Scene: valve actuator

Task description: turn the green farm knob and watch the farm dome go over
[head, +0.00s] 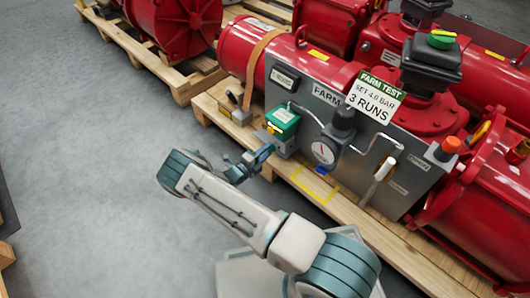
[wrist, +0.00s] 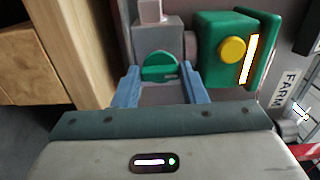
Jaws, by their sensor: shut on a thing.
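The green farm knob (wrist: 158,66) sits on a grey valve block (wrist: 160,38), beside a green box with a yellow button (wrist: 232,50). My gripper (wrist: 162,84) has its two blue fingers on either side of the knob and is shut on it. In the head view my gripper (head: 268,150) reaches the panel's left end, just below the green box (head: 283,122); the knob is hard to make out there. The farm dome (head: 441,40), green with a yellow mark, tops a black housing at the upper right.
A grey panel (head: 405,180) carries a pressure gauge (head: 324,153), pipes, a farm test sign (head: 375,97) and an orange-capped part (head: 449,147). Red actuators (head: 300,82) lie on wooden pallets (head: 330,200). The grey floor (head: 90,150) at left is clear.

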